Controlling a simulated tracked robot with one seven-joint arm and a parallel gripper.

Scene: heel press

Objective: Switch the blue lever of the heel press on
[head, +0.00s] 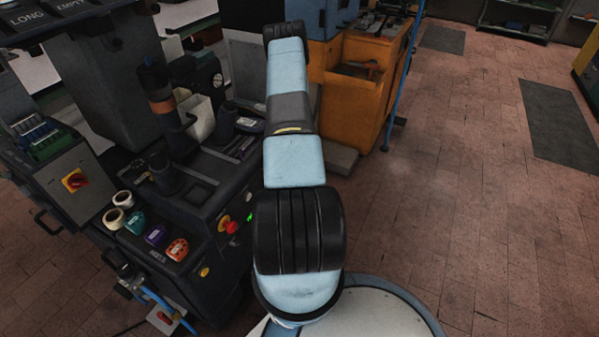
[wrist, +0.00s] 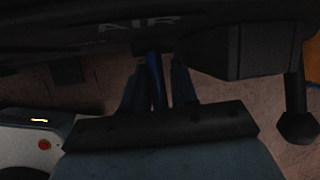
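The heel press (head: 100,80) is the dark machine at the left in the head view. In the wrist view its dark underside (wrist: 60,30) fills the top, with faint "AIR" lettering. The blue lever (wrist: 155,80) hangs below that lettering as a narrow dark-blue bar. My gripper (wrist: 159,80) has one finger on each side of the lever, with gaps visible between lever and fingers, so it looks open around it. Whether either finger touches the lever is hard to tell in the dark. In the head view my arm hides the gripper, and I cannot make out the lever.
A dark block (wrist: 235,50) and a dark knobbed post (wrist: 297,115) are right of my gripper in the wrist view. In the head view, an orange cabinet (head: 350,100) and a blue pole (head: 402,75) stand behind my arm.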

